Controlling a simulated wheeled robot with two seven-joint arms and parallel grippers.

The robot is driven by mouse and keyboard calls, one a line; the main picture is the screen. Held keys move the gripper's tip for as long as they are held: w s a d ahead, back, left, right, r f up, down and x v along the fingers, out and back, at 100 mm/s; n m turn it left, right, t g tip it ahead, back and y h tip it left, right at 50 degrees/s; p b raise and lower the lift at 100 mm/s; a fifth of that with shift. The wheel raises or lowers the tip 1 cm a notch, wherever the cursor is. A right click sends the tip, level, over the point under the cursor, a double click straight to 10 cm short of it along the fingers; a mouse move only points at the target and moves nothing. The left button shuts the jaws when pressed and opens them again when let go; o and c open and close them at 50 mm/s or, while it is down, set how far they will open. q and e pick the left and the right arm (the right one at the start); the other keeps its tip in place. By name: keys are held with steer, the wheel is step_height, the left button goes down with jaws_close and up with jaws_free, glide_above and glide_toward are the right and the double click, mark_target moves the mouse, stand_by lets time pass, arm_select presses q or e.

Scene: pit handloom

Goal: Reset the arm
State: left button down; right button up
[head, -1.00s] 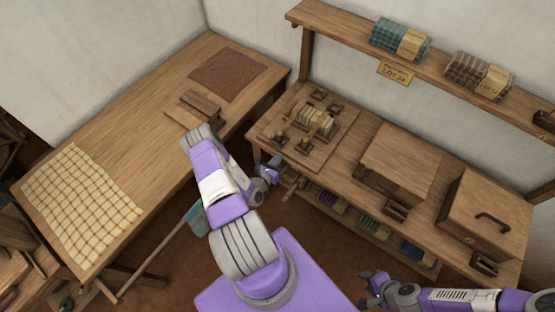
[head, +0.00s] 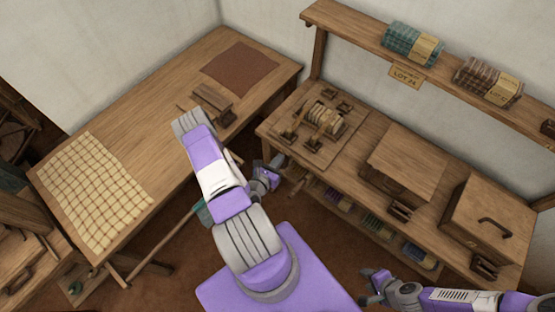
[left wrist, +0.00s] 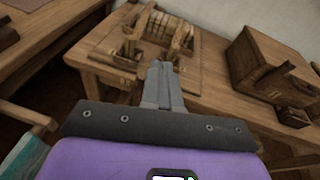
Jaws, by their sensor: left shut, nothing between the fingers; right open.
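My left arm reaches up the middle of the head view and bends over the cloth table. My left gripper (head: 276,163) hangs beyond the elbow, in the gap between the two tables. In the left wrist view its fingers (left wrist: 160,85) are together and empty, pointing toward the wooden fixture with the reel (left wrist: 165,28), apart from it as far as I can tell. My right gripper (head: 371,287) is low at the right in the head view, open and empty, in front of the workbench.
The left table (head: 150,110) holds a checked cloth (head: 95,190), a brown cloth (head: 240,68) and a small wooden block (head: 213,102). The workbench (head: 345,165) carries the fixture and two wooden boxes (head: 405,160) (head: 490,215). A shelf (head: 350,30) with fabric rolls hangs above.

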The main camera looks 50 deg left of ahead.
arm_select(q)
steer(key=shift+s+d+r, duration=0.15)
steer(key=shift+s+r, duration=0.1)
steer(key=shift+r, duration=0.3)
steer(key=shift+d, duration=0.1)
